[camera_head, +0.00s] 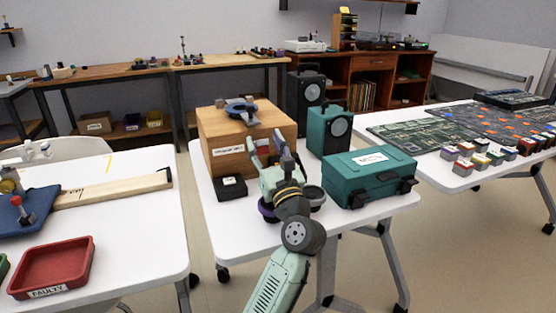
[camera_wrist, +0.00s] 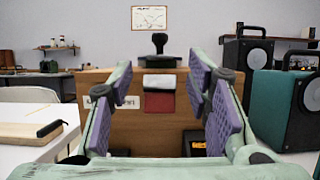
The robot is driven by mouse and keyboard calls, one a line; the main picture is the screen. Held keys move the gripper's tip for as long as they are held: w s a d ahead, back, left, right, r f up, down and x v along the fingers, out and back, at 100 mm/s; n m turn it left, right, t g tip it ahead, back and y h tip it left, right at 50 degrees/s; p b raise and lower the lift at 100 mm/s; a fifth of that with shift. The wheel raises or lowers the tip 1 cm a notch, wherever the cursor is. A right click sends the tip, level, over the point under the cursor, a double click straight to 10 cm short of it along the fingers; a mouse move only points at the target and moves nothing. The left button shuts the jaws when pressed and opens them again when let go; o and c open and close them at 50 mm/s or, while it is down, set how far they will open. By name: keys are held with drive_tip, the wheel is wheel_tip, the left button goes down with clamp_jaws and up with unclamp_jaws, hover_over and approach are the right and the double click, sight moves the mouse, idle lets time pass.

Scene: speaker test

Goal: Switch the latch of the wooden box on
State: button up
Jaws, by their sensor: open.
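The wooden box (camera_head: 224,145) stands on the middle white table, with a white label on its front. In the wrist view the box's front (camera_wrist: 130,135) faces me. A latch-like part (camera_wrist: 158,93), white above and red below, sits on the upper front of the box. My gripper (camera_head: 270,150) is open and empty in front of the box. In the wrist view its purple-padded fingers stand on either side of the latch-like part, apparently short of it. My gripper hides part of the box's front in the head view.
A dark blue object (camera_head: 240,111) lies on the box. A small black box (camera_head: 231,187) stands at its front left. A teal speaker (camera_head: 329,131) and a teal case (camera_head: 369,176) stand on the right. The left table holds a red tray (camera_head: 52,267).

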drive_tip(key=s+d, duration=0.4)
drive_tip(key=s, duration=0.8)
drive_tip(key=shift+f, duration=0.1)
